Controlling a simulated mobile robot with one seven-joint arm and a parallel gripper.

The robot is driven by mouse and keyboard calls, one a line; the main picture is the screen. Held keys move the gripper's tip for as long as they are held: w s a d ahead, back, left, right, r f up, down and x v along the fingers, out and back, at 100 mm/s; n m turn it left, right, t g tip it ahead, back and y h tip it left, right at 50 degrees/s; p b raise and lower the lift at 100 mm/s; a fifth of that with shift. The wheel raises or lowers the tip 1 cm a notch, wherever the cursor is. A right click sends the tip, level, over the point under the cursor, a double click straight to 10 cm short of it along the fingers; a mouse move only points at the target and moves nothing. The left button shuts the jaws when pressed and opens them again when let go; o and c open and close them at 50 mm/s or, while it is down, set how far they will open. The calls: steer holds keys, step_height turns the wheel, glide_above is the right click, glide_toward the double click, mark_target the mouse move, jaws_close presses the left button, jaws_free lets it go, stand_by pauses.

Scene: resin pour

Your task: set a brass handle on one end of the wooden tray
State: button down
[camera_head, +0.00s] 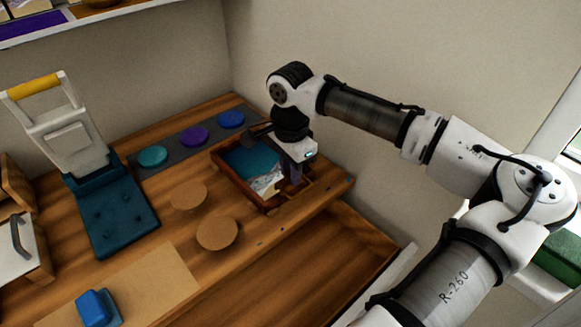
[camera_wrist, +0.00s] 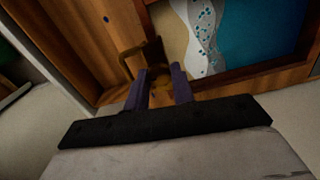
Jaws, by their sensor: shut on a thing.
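The wooden tray (camera_head: 239,186) stands on the workbench, with blue, sandy and white resin inside. Its wooden wall (camera_wrist: 250,76) runs across the right of the wrist view. My gripper (camera_head: 292,180) is at the tray's right end in the head view. In the wrist view, my gripper's dark fingers (camera_wrist: 160,88) are shut on a dim brass-brown piece (camera_wrist: 160,77), which looks like the brass handle. The fingers hide much of it, and I cannot tell whether it touches the tray. In the head view my gripper hides the handle.
Two round cork coasters (camera_head: 217,233) lie left of the tray. A grey mat (camera_head: 174,148) behind holds teal, purple and blue discs. A press with a yellow handle (camera_head: 33,86) stands at the left. A blue block (camera_head: 97,308) lies at the front. The wall is close behind.

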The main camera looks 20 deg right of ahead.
steer(key=shift+f, duration=0.15)
steer(key=shift+f, duration=0.35)
steer(key=shift+f, duration=0.7)
stand_by(2.4)
steer(key=c, duration=1.1)
jaws_free()
step_height(320, 180, up, 8)
steer(key=p, duration=0.7)
steer(key=shift+p, duration=0.3)
